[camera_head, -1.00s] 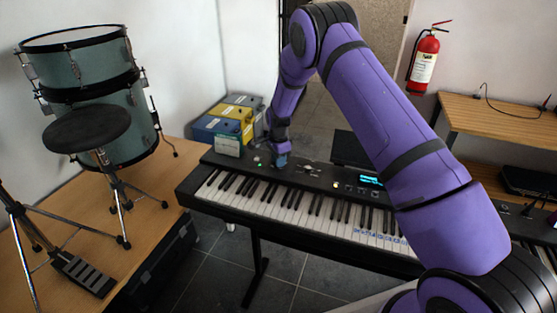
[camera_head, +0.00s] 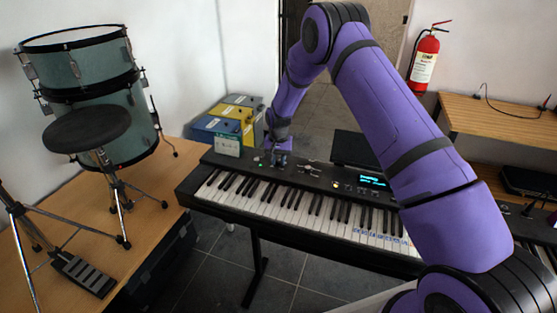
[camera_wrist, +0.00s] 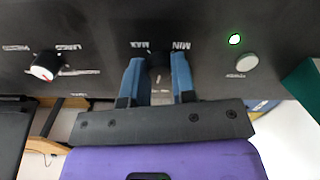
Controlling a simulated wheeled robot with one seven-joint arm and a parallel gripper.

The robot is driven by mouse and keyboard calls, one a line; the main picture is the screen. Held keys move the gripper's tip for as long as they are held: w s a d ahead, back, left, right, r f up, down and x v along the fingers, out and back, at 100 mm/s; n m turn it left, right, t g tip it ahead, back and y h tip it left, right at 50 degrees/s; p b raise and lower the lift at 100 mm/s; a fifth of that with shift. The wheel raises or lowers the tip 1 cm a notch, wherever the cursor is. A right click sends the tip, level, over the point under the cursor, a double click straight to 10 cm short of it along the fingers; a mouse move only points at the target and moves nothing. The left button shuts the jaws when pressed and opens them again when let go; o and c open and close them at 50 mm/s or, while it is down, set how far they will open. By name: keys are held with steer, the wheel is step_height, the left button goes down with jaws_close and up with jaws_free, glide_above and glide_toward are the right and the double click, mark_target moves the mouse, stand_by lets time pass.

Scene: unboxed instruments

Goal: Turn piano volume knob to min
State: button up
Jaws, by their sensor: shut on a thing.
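The black piano (camera_head: 325,182) stands in the middle of the head view, with its control panel along the back. My gripper (camera_head: 278,158) reaches down onto the left part of this panel. In the wrist view, the blue fingers of my gripper (camera_wrist: 160,78) are closed on both sides of the dark volume knob (camera_wrist: 158,62). MAX and MIN labels show upside down beside the knob, MAX on the left and MIN on the right. The knob's pointer is not clear. In the head view the knob is too small and covered to make out.
Another knob (camera_wrist: 45,66) with a white and red face sits to the left in the wrist view. A pale round button (camera_wrist: 246,63) and green light (camera_wrist: 235,39) are to the right. A small green box (camera_head: 228,146) stands at the panel's left end.

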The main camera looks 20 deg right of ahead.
steer(key=n, duration=0.3)
steer(key=shift+n, duration=0.4)
steer(key=n, duration=0.3)
steer(key=shift+n, duration=0.3)
steer(key=n, duration=0.3)
steer(key=shift+n, duration=0.3)
steer(key=n, duration=0.3)
steer(key=shift+n, duration=0.3)
steer(key=n, duration=0.3)
steer(key=shift+n, duration=0.3)
steer(key=n, duration=0.3)
steer(key=shift+n, duration=0.4)
steer(key=n, duration=0.3)
steer(key=shift+n, duration=2)
